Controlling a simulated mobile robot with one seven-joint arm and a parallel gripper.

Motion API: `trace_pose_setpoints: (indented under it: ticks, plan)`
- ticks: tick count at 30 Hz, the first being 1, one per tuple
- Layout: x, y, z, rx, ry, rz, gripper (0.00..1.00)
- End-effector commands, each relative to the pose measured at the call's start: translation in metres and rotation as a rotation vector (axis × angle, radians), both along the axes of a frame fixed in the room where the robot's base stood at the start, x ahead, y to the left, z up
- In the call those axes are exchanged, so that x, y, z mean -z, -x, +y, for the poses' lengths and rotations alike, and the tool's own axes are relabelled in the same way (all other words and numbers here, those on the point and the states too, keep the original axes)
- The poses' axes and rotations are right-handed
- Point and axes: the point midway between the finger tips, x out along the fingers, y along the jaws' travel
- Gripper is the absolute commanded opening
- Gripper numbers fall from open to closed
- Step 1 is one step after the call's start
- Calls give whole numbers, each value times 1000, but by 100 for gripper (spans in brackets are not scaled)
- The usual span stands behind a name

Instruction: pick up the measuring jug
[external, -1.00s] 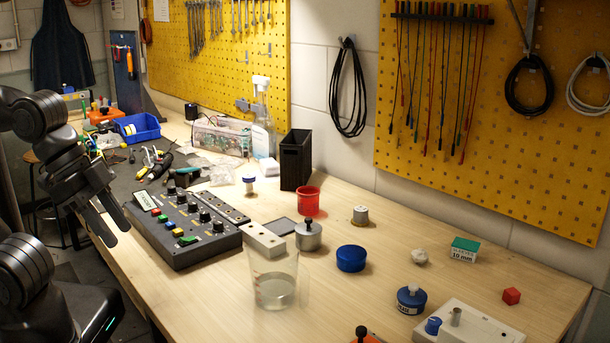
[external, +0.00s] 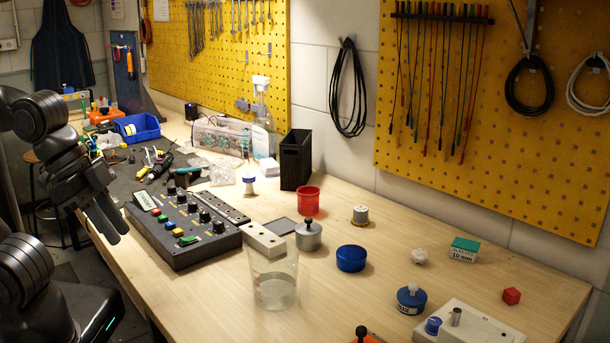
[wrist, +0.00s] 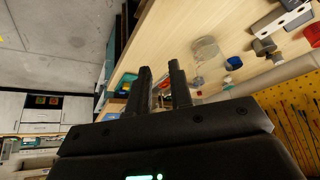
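The measuring jug (external: 274,282) is a clear, see-through vessel with some clear liquid low inside. It stands upright on the wooden bench, in front of a pale block with holes. It also shows in the wrist view as a clear vessel (wrist: 206,52), beyond and right of the fingers. My gripper (external: 114,228) is at the left in the external view, near the bench's left edge, well apart from the jug. In the wrist view my gripper (wrist: 160,68) has its two dark fingers parted, with nothing held between them.
A black control box (external: 185,228) with knobs lies between my gripper and the jug. A silver weight (external: 308,236), a blue round lid (external: 351,258) and a red cup (external: 308,201) stand behind the jug. Bare bench lies in front and left of the jug.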

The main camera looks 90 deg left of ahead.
Motion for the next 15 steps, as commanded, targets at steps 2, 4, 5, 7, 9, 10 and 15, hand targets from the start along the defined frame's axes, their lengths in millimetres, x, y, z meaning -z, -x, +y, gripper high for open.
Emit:
trace_pose_setpoints:
  ticks: [2,4,5,7,9,10,15]
  plan:
    - [6,-2,3,19,-32,33,20]
    - [14,-4,8,51,-90,86,20]
    - [18,-6,11,69,-122,114,20]
    - [30,-9,20,123,-212,194,20]
    - [41,-14,30,185,-315,279,20]
    - [45,-16,34,211,-358,315,20]
    - [62,-32,57,368,-611,506,20]
